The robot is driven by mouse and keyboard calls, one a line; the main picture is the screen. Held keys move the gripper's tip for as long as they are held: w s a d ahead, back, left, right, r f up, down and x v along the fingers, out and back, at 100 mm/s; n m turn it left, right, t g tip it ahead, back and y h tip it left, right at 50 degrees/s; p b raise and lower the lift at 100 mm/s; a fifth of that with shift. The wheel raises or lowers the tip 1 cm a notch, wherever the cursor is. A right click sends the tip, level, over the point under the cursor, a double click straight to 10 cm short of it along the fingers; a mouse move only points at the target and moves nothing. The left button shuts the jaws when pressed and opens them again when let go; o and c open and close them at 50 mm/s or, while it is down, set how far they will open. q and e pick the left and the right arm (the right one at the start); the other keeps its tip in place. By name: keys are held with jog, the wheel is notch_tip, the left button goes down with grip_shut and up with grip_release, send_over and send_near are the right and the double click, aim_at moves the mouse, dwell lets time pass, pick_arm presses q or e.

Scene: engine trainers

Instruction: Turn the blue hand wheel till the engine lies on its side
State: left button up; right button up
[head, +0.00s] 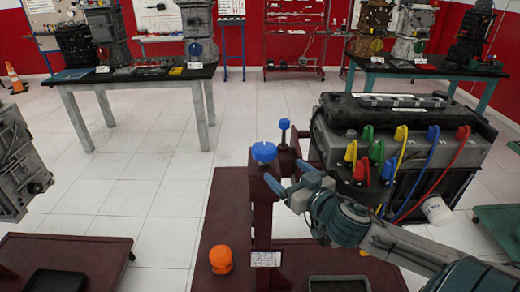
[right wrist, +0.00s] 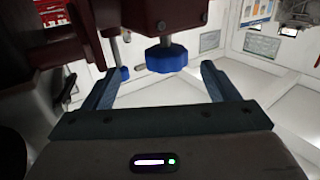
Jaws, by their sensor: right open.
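The blue hand wheel (head: 264,152) sits on top of the dark red post of the engine stand (head: 230,200). A smaller blue knob (head: 284,124) stands on a thin rod just behind it. The engine (head: 400,115) is mounted at the right of the post, its long black cover facing up. My right gripper (head: 287,177) is open beside the post, just below and right of the wheel. In the right wrist view the blue wheel (right wrist: 166,58) shows between the open fingers, beyond their tips, with no contact visible. My left gripper is out of view.
An orange cap-like object (head: 221,260) and a black tray (head: 338,284) lie on the stand's base. Coloured leads (head: 400,150) loop from the engine's near side, close to my right arm. Another engine (head: 18,165) stands at the left edge. Tables with engines stand behind; tiled floor between is clear.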

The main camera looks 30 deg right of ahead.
aim_at(264, 151)
jog(key=shift+w+a+r+y, duration=0.3)
jog(key=shift+w+r, duration=0.2)
jog(key=shift+r, duration=0.1)
jog(key=shift+w+d, duration=0.1)
jog(key=shift+w, duration=0.5)
jog(key=w, duration=0.4)
jog(key=w+p, duration=0.1)
jog(key=w, duration=0.2)
jog(key=shift+w+a+p, duration=0.2)
jog(key=shift+w+p, duration=0.1)
jog(key=shift+w, duration=0.75)
jog(key=shift+c, duration=0.2)
jog(key=c, duration=0.9)
